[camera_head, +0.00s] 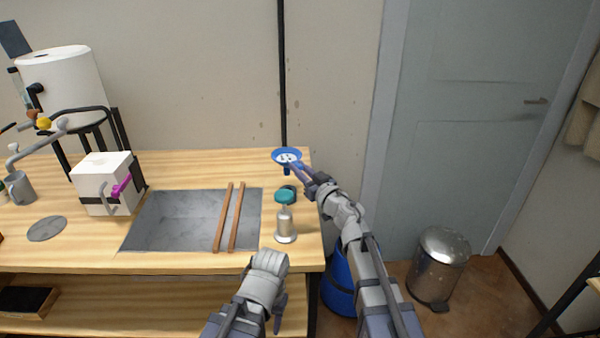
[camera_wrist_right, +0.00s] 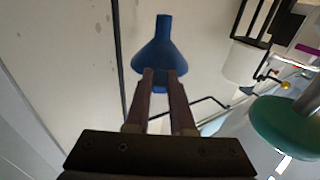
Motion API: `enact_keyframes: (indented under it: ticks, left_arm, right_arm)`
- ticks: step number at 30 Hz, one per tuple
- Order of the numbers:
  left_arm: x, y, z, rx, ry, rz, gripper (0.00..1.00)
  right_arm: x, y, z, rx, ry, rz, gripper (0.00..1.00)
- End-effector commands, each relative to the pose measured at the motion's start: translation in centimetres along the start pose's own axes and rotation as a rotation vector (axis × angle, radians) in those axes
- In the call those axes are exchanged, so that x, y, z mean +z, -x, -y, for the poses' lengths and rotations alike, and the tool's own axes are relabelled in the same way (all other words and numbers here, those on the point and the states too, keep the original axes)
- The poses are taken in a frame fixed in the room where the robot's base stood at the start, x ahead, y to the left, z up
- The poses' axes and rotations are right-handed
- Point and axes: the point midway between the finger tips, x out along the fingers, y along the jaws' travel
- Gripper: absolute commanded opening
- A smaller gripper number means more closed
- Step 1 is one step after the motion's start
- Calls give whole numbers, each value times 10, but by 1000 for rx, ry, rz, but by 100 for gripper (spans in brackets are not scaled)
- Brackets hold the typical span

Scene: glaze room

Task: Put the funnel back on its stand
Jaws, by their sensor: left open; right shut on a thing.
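The blue funnel (camera_head: 287,154) is held upright above the table's back right corner, wide mouth up and spout down. My right gripper (camera_head: 298,166) is shut on its rim. In the right wrist view the funnel (camera_wrist_right: 164,55) shows with its spout toward the top of the picture, and its rim lies between my fingertips (camera_wrist_right: 160,76). My left gripper (camera_head: 279,308) is open and empty in front of the table edge.
A white box (camera_head: 103,180) stands to the left.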

Motion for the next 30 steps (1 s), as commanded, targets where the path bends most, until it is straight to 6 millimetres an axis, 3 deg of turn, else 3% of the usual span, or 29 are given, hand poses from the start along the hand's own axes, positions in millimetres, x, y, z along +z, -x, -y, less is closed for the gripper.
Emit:
enact_keyframes:
  ticks: [21, 30]
  left_arm:
    - [-3, -47, -4, 0, 0, 0, 50]
    - [-3, -49, -5, 0, 0, 0, 50]
  right_arm:
    - [48, 3, 0, 2, 0, 0, 0]
    - [49, 3, 0, 2, 0, 0, 0]
